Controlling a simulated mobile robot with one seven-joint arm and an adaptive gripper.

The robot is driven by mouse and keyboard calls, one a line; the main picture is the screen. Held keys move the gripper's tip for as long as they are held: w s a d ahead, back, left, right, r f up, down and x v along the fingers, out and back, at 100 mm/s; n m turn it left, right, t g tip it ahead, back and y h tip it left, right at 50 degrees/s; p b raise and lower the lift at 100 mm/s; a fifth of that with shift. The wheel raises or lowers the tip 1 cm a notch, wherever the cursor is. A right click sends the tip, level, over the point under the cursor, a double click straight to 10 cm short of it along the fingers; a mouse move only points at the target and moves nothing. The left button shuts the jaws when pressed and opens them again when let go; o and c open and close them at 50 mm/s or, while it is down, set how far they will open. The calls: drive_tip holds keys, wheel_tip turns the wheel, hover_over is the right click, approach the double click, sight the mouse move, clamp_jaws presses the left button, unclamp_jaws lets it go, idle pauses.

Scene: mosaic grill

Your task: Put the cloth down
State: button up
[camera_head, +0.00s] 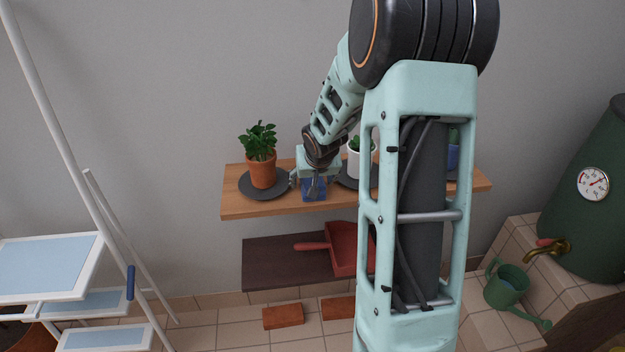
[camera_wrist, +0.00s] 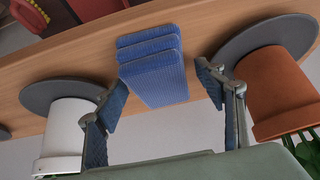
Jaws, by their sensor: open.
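The blue folded cloth (camera_head: 314,192) rests on the upper wooden shelf, between two dark round plates. In the wrist view the cloth (camera_wrist: 155,78) shows its stacked, ribbed folds and lies on the wood. My gripper (camera_head: 312,178) is over the cloth and partly hides it in the head view. In the wrist view my gripper (camera_wrist: 163,84) is open, with one finger off each side of the cloth and visible gaps between. Nothing is held in the fingers.
A terracotta pot (camera_head: 262,170) stands on the left plate (camera_head: 247,188). A white pot (camera_head: 354,166) stands right of the cloth. The upper shelf (camera_head: 235,205) has bare wood near its front edge. A red dustpan (camera_head: 343,262) lies on the lower shelf (camera_head: 265,270).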

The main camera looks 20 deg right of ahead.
drive_tip(key=p+v, duration=0.4)
drive_tip(key=v, duration=0.8)
drive_tip(key=shift+r, duration=0.2)
